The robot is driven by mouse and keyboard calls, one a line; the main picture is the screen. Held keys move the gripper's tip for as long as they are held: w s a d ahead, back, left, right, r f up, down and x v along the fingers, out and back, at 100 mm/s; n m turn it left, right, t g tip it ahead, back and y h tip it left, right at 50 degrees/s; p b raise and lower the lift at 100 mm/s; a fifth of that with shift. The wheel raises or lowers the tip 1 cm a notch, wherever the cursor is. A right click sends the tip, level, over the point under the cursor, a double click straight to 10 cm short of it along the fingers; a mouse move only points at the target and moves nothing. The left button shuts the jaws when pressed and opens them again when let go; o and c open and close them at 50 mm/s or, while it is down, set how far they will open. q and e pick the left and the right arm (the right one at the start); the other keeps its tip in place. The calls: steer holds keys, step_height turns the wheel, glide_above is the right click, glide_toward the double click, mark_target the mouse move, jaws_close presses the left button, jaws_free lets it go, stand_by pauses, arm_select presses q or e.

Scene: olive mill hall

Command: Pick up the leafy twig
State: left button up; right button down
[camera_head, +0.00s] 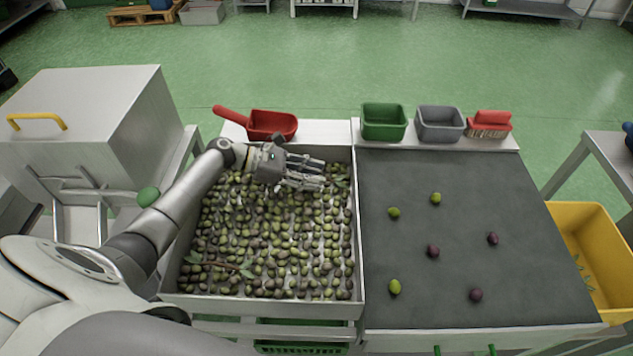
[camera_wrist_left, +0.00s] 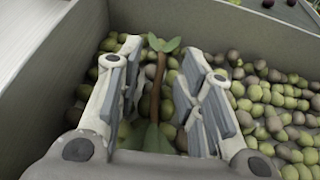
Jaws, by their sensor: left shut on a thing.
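The leafy twig (camera_wrist_left: 154,90) shows in the left wrist view as a brown stem, with green leaves at its top and more leaves lower down. It stands between the fingers of my left gripper (camera_wrist_left: 163,62), which is shut on it. In the head view my left gripper (camera_head: 318,174) is low over the back right part of the olive tray (camera_head: 262,307). Green leaves (camera_head: 341,182) show just beside its fingertips there; the stem is hidden by the fingers. My right gripper is not in view.
Another twig (camera_head: 222,265) lies on the olives at the tray's front left. A red scoop (camera_head: 271,124), a green bin (camera_head: 384,122), a grey bin (camera_head: 440,123) and a red brush (camera_head: 489,122) line the back ledge. Several loose olives lie on the dark belt (camera_head: 455,265).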

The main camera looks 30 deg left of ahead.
arm_select(q)
steer(key=shift+s+d+f, duration=0.25)
steer(key=shift+s+f, duration=0.1)
steer(key=shift+f, duration=0.25)
steer(key=c, duration=0.4)
steer(key=shift+r, duration=0.1)
steer(key=shift+w+r, duration=0.2)
steer(key=shift+r, duration=0.35)
steer(key=shift+c, duration=0.2)
step_height(320, 180, up, 2)
steer(key=shift+r, duration=0.15)
jaws_close()
steer(key=s+d+r+p, duration=0.1)
steer(key=s+r, duration=0.9)
steer(key=s, duration=0.3)
steer(key=shift+s, duration=0.3)
